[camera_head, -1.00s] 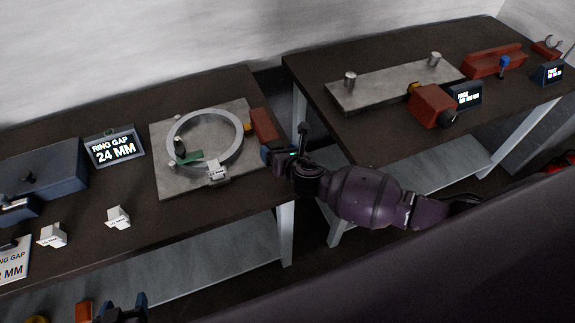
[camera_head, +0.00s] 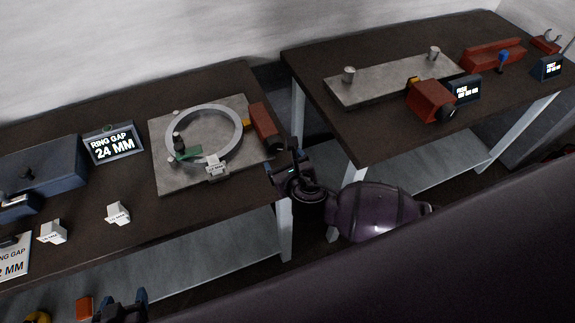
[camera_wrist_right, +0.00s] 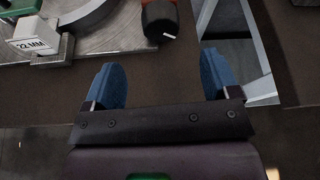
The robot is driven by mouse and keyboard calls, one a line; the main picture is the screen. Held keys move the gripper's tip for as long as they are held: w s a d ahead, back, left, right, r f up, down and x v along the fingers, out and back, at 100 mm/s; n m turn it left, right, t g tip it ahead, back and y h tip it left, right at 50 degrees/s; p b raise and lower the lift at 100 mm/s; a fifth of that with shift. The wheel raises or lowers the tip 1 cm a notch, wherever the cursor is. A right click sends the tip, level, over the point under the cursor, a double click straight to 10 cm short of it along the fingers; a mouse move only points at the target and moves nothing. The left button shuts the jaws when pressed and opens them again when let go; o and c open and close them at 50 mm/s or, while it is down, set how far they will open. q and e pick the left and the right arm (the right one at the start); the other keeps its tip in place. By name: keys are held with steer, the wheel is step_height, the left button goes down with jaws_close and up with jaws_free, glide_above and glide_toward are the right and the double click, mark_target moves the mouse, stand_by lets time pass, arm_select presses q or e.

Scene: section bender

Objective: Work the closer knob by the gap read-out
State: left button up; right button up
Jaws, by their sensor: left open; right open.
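The closer is a red block (camera_head: 262,122) on the right of a grey plate (camera_head: 165,175), with a black knob (camera_head: 275,144) at its near end. In the right wrist view the knob (camera_wrist_right: 160,18) lies beyond my fingertips, with a white mark on it. My right gripper (camera_head: 286,164) is open and empty, apart from the knob on its near side; its blue fingers (camera_wrist_right: 160,80) are spread wide. The gap read-out (camera_head: 113,146) says RING GAP 24 MM. A grey ring (camera_head: 238,122) lies on the plate. My left gripper (camera_head: 120,306) is open at the bottom edge.
A white block (camera_head: 217,168) marked 22 MM sits at the ring's near side. Two more white blocks (camera_head: 118,213) (camera_head: 53,232) stand on the table near a RING GAP card (camera_head: 12,262). A second table (camera_head: 380,145) holds another red knobbed block (camera_head: 430,98).

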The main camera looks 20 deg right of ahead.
steer(key=shift+v, duration=0.9)
